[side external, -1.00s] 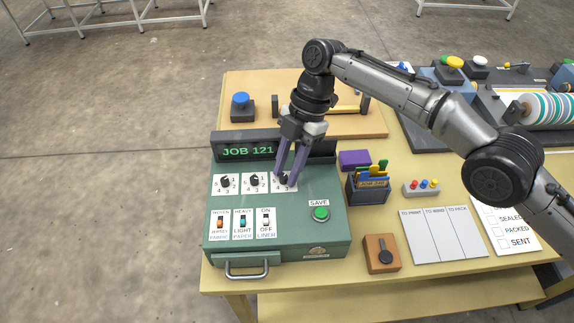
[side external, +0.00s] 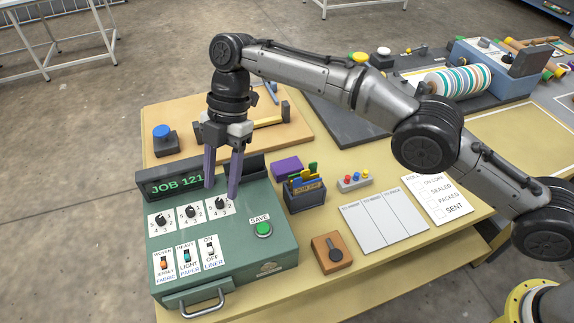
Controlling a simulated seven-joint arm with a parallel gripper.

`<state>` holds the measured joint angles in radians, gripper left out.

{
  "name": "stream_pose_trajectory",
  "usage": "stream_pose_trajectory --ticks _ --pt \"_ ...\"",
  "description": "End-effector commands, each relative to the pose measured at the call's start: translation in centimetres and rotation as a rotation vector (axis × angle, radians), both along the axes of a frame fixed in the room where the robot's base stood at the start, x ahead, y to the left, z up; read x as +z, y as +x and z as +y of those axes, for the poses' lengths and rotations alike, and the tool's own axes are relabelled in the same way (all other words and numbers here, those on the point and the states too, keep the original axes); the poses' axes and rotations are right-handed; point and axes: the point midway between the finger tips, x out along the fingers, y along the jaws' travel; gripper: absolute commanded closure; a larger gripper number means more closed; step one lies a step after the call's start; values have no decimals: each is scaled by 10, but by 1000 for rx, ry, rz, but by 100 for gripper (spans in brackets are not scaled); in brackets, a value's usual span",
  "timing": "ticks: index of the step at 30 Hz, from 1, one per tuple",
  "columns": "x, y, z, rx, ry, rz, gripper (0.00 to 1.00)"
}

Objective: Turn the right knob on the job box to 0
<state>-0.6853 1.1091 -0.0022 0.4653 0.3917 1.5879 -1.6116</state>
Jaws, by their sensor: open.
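The green job box (side external: 275,250) stands on the table, its display (side external: 178,183) reading JOB 121. Three black knobs on white numbered plates sit in a row: the left knob (side external: 162,218), the middle knob (side external: 190,211) and the right knob (side external: 219,203). My gripper (side external: 220,193) points down at the right knob with its purple fingers apart, one to each side. The knob shows between and slightly below the fingertips. I cannot tell whether they touch it. The right knob's exact pointer direction is too small to read.
Three rocker switches (side external: 187,257) and a green SAVE button (side external: 263,229) sit nearer the front of the box. A card holder (side external: 304,195) and a brown block with a black dial (side external: 334,253) stand to its right. A hammer (side external: 270,121) lies on the board behind.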

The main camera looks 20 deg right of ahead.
Motion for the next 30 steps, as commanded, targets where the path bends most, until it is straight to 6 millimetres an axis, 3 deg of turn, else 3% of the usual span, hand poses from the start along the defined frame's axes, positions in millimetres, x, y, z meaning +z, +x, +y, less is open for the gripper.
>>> stream_pose_trajectory --ticks 14,30 --pt "48 -27 -29 -1 1 -1 50" --pt "76 -72 -77 -2 1 -1 50"
